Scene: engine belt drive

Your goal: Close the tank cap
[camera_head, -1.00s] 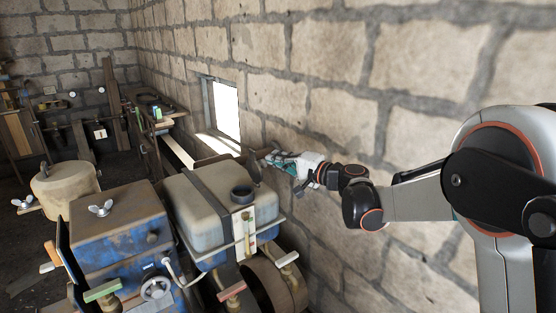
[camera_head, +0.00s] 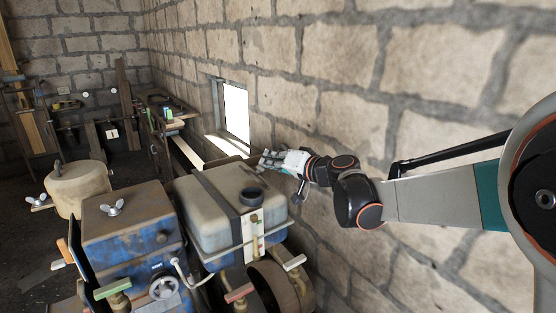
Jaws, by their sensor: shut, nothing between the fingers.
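The tank (camera_head: 215,212) is a grey, worn box with a dark strap over it, standing beside the blue engine. A dark round filler neck (camera_head: 251,197) rises from its top near the right side, and its opening looks uncovered. A small dark piece behind the neck, close to my fingers, may be the raised cap, but it is too small to be sure. My gripper (camera_head: 268,161) is shut and empty above the tank's far right edge, behind the neck and close to the wall. I cannot tell whether it touches anything.
The blue engine block (camera_head: 130,230) with a wing nut on top stands left of the tank. A beige canister (camera_head: 77,189) is farther left. A window (camera_head: 235,112) opens behind my gripper.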

